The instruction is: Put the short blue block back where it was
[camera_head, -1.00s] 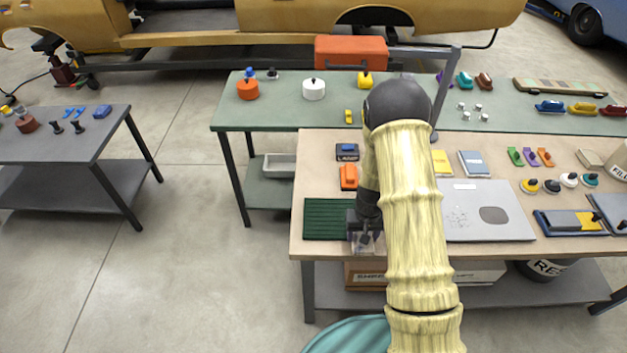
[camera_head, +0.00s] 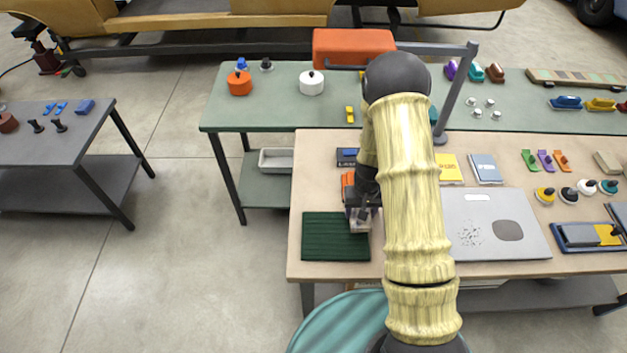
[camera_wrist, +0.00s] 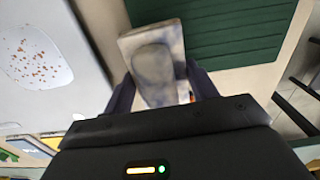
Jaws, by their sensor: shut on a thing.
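My gripper (camera_head: 361,214) is shut on a pale grey block with blue-grey smudges (camera_wrist: 157,62). The block sits between both fingers in the wrist view. In the head view the held block (camera_head: 359,225) is small and partly hidden by the fingers. It hangs by the upper right corner of a dark green ribbed mat (camera_head: 335,245); the height above the table is unclear. The frames do not show clearly whether it is the short blue block.
A dark blue box (camera_head: 346,156) and an orange piece (camera_head: 347,181) stand behind my gripper, partly covered by my arm. A grey panel (camera_head: 495,225) lies to the right. The beige table (camera_head: 300,272) has a bare front strip. A green table (camera_head: 285,110) stands behind.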

